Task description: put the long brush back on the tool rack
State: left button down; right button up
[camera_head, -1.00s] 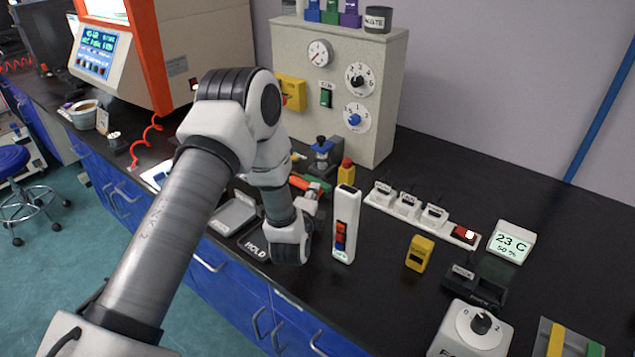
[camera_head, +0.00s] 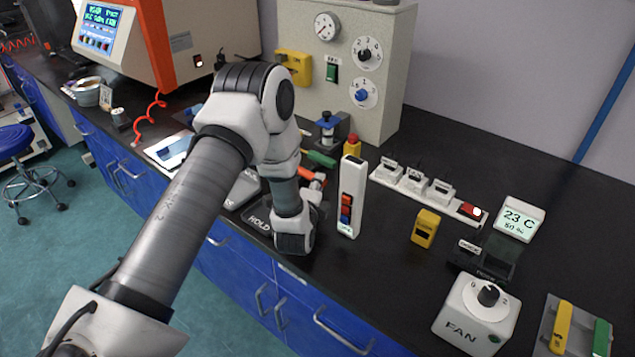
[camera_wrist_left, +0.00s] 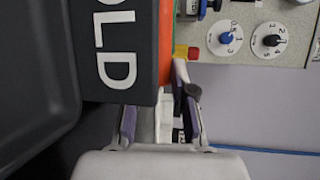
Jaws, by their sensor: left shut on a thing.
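My left gripper (camera_wrist_left: 162,125) is shut. Its two purple-padded fingers close on a pale narrow piece (camera_wrist_left: 165,110), which I take to be part of the long brush; most of it is hidden. In the head view my left wrist hangs low over the counter's front edge, beside the dark HOLD pad (camera_head: 258,222), and hides the fingertips. The HOLD pad (camera_wrist_left: 117,75) is large and close in the wrist view. Tools with orange (camera_head: 308,175) and green (camera_head: 320,158) handles lie behind the wrist. I cannot tell which thing is the tool rack. My right gripper is not in view.
A white upright block (camera_head: 350,197) with red and blue parts stands just right of my wrist. A power strip (camera_head: 425,189), a yellow device (camera_head: 425,228) and a FAN box (camera_head: 475,315) stand further right. A grey control panel (camera_head: 340,80) stands behind.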

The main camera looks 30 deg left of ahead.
pick_arm(q)
jog(key=shift+c, duration=1.9)
grip_release()
jog(key=shift+s, duration=0.1)
jog(key=shift+d+f, duration=0.1)
jog(key=shift+f, duration=0.05)
jog(key=shift+c, duration=0.2)
jog(key=shift+s+f, duration=0.1)
jog(key=shift+c, duration=0.6)
jog(key=shift+s+d, duration=0.1)
jog(key=shift+s, duration=0.15)
jog(key=o, duration=0.5)
jog(key=v, duration=1)
jog(key=shift+s+r, duration=0.2)
jog(key=shift+s, duration=0.05)
jog(key=shift+o, duration=0.2)
jog(key=shift+s+d+r, duration=0.15)
jog(key=shift+s+r, duration=0.05)
jog(key=shift+s, duration=0.15)
